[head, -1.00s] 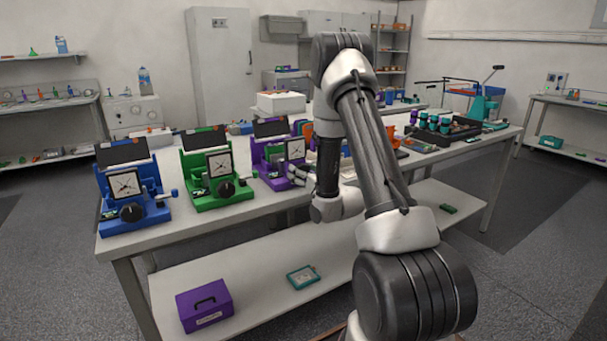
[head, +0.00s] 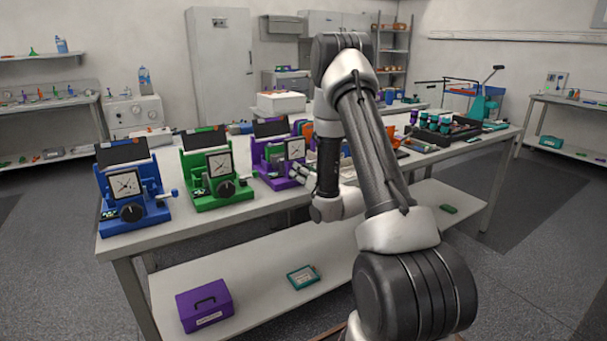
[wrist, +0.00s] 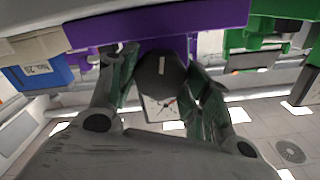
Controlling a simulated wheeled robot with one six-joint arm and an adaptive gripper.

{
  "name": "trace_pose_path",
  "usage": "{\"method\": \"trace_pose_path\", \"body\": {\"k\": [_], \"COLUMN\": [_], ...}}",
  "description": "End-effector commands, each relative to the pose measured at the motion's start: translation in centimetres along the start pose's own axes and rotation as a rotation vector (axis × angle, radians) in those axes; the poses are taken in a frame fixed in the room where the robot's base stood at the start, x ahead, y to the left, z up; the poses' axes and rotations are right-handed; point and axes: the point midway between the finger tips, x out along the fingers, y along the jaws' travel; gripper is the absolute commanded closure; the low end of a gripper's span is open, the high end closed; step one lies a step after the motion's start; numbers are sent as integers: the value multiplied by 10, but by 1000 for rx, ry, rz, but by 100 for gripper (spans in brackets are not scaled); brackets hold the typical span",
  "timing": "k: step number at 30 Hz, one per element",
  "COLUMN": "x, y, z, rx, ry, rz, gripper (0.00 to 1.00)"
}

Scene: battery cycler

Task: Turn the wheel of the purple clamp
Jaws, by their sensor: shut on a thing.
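The purple clamp (head: 263,160) stands on the bench, third in a row after a blue clamp (head: 128,190) and a green clamp (head: 208,178). It has a white dial (head: 295,149) on its front. In the wrist view its purple body (wrist: 180,24) spans the top, and its black wheel (wrist: 158,85) with a white mark sits between my fingers. My gripper (head: 296,174) reaches the clamp's front from the right. In the wrist view my gripper (wrist: 162,68) is shut on the wheel, one finger on each side. In the head view my gripper hides the wheel.
The green clamp stands close to the left of the purple one. A white box (head: 281,103) is behind, and a dark tray (head: 455,133) of teal-topped items is to the right. A purple case (head: 204,305) rests on the lower shelf.

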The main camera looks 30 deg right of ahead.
Motion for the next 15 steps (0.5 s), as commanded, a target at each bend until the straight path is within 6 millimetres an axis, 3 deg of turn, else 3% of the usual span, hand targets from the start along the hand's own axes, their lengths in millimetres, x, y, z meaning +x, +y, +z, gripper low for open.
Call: {"method": "trace_pose_path", "body": {"k": [15], "x": [0], "y": [1], "z": [0], "rx": [283], "ry": [0], "rz": [1], "gripper": [75]}}
